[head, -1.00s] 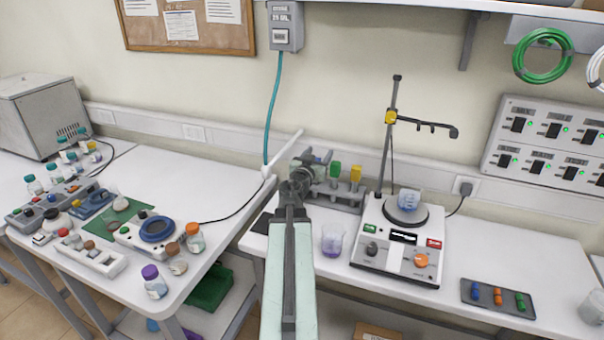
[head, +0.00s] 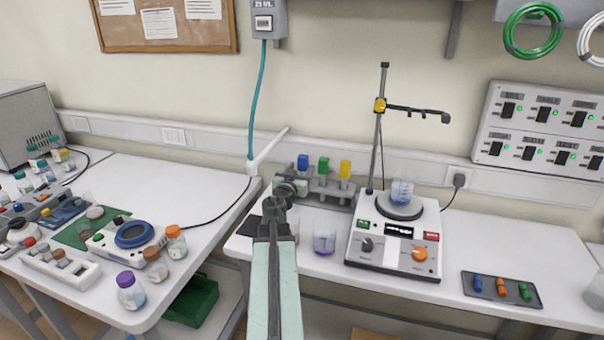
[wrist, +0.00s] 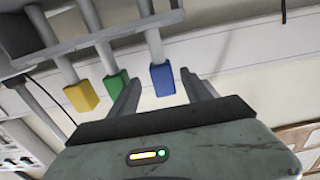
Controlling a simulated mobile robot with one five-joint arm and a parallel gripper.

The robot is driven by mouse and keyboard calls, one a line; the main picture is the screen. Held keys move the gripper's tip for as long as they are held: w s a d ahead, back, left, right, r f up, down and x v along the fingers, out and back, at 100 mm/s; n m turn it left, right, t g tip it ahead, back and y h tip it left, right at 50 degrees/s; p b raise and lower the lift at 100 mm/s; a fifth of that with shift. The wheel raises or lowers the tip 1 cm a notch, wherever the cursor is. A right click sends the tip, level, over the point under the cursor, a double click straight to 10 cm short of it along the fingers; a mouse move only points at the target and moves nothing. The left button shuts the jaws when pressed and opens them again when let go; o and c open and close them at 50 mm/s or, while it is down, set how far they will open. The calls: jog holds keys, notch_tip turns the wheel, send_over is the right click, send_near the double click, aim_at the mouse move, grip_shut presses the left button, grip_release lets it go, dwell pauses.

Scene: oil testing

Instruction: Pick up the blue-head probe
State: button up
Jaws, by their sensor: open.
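The blue-head probe (head: 303,161) stands upright in a grey rack (head: 322,197) on the right bench, left of a green-head probe (head: 323,166) and a yellow-head probe (head: 345,169). In the wrist view the picture is turned over, and the blue head (wrist: 163,80) appears between my gripper's two fingers (wrist: 160,82). The fingers are apart, with a gap on both sides of the head. The green head (wrist: 116,87) is close beside one finger. In the head view my gripper (head: 291,187) is at the rack's left end, partly hidden by my arm.
A stirrer hotplate (head: 392,250) with a stand (head: 383,130) is just to the right. A tray (head: 502,288) of small coloured pieces lies at the far right. The wall is close behind the rack.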

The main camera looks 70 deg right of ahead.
jog(key=d, duration=0.7)
jog(key=shift+w, duration=0.4)
jog(key=shift+a, duration=0.1)
grip_shut()
